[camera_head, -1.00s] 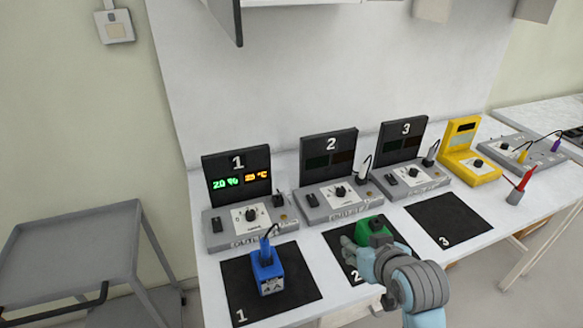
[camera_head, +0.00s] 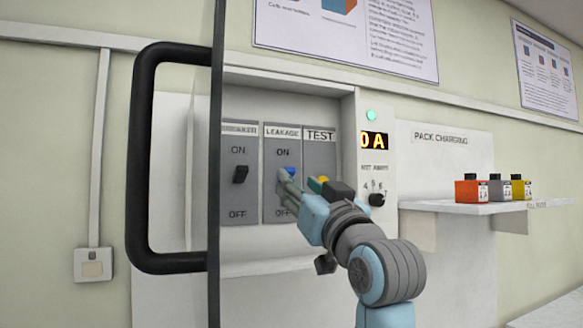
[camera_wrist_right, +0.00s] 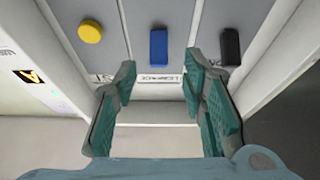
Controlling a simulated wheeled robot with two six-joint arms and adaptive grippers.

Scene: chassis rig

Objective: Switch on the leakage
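The LEAKAGE panel (camera_head: 270,190) sits in a white wall box between the breaker panel and the TEST panel. Its blue switch (camera_head: 289,172) is partly hidden by my right gripper, so its position is unclear. In the right wrist view the blue switch (camera_wrist_right: 158,47) lies ahead, between the fingertips' directions. My right gripper (camera_head: 290,192) is in front of the LEAKAGE panel, just below the blue switch. Its fingers are apart and empty in the wrist view (camera_wrist_right: 159,88); I see no contact with the switch. My left gripper is not in view.
A black breaker switch (camera_head: 241,174) is left of LEAKAGE, and a yellow button (camera_wrist_right: 90,31) is on TEST. An open door with a black handle (camera_head: 142,150) stands at left. A display (camera_head: 374,140) reads 0 A, with a knob (camera_head: 377,199) below. A shelf (camera_head: 470,209) holds coloured packs.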

